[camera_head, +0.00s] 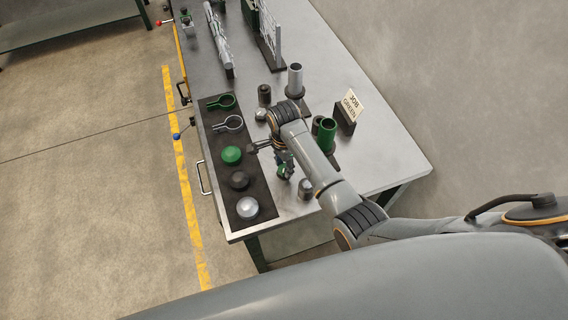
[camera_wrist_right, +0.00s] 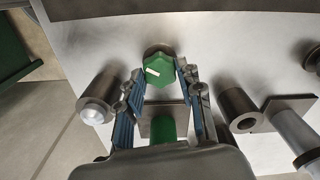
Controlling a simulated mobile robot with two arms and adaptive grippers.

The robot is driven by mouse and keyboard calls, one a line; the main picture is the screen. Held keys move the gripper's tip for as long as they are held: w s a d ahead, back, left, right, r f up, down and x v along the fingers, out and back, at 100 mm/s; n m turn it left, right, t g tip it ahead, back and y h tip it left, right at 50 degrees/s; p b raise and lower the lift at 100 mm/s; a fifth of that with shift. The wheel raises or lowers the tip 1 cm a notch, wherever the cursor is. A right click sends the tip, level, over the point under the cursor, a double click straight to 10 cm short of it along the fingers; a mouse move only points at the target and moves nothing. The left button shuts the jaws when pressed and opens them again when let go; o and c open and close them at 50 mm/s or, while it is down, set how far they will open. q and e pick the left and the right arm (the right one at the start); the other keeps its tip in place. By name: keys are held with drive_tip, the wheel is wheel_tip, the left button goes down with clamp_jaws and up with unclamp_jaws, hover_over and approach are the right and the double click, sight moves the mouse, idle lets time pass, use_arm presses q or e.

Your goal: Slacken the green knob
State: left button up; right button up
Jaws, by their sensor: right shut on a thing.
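The green knob (camera_wrist_right: 158,72) is a hexagonal green piece with a white mark on its face, in the middle of the right wrist view. My right gripper (camera_wrist_right: 163,68) has its two blue-padded fingers on either side of it and is shut on it. In the head view, my right gripper (camera_head: 284,168) points down at the table, with some green showing at its fingertips. My arm partly hides that spot. My left gripper is not in view.
A dark mat (camera_head: 217,130) on the bench (camera_head: 370,150) holds clamp rings and green, black and silver round caps. Green tubes (camera_head: 327,133), a silver tube (camera_head: 295,78) and a sign (camera_head: 352,103) stand near my arm. Dark cylinders (camera_wrist_right: 98,98) flank the fingers.

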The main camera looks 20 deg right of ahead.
drive_tip(key=n, duration=0.3)
drive_tip(key=shift+n, duration=0.4)
drive_tip(key=n, duration=0.3)
drive_tip(key=shift+n, duration=0.3)
drive_tip(key=n, duration=0.3)
drive_tip(key=shift+n, duration=0.4)
drive_tip(key=n, duration=0.3)
drive_tip(key=shift+n, duration=0.3)
drive_tip(key=n, duration=0.3)
drive_tip(key=shift+n, duration=0.3)
drive_tip(key=n, duration=0.3)
drive_tip(key=shift+n, duration=0.3)
drive_tip(key=n, duration=0.3)
drive_tip(key=shift+n, duration=2.2)
